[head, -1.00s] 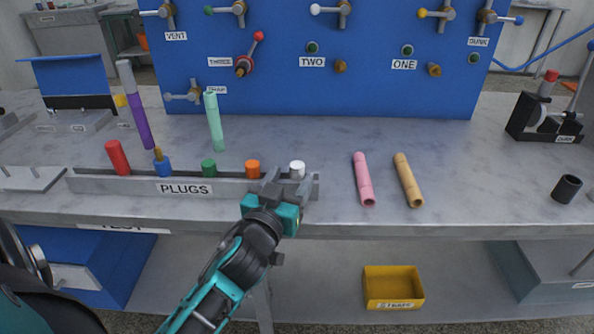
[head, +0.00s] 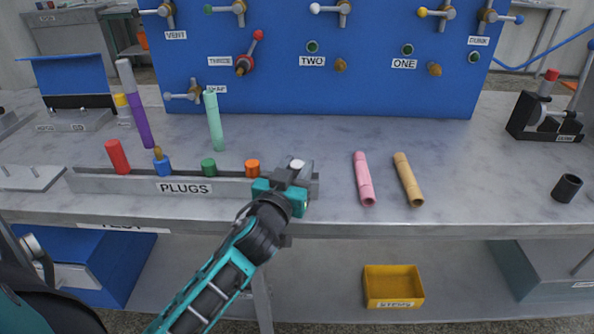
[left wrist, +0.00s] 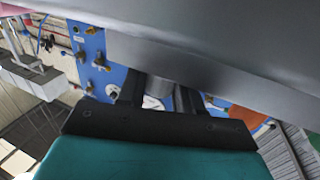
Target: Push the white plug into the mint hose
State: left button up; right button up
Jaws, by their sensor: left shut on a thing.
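The white plug (head: 297,163) is at the right end of the plug rack (head: 130,184), its top showing above my gripper. My left gripper (head: 292,172) is shut on it; its fingers hide the lower part of the plug, so I cannot tell whether it still touches the rack. In the left wrist view a small white patch (left wrist: 153,102) shows between the dark fingers. The mint hose (head: 215,122) is nearly upright, tilted slightly, behind the rack and left of the gripper. My right gripper is not in view.
A purple hose (head: 141,122) rises at the left. Pink (head: 364,180) and tan (head: 408,180) hoses lie to the right. A blue valve panel (head: 300,85) stands behind.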

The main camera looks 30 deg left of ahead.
pick_arm(q)
jog(key=shift+c, duration=1.4)
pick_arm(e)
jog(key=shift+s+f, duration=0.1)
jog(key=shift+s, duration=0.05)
pick_arm(q)
jog(key=shift+r, duration=0.1)
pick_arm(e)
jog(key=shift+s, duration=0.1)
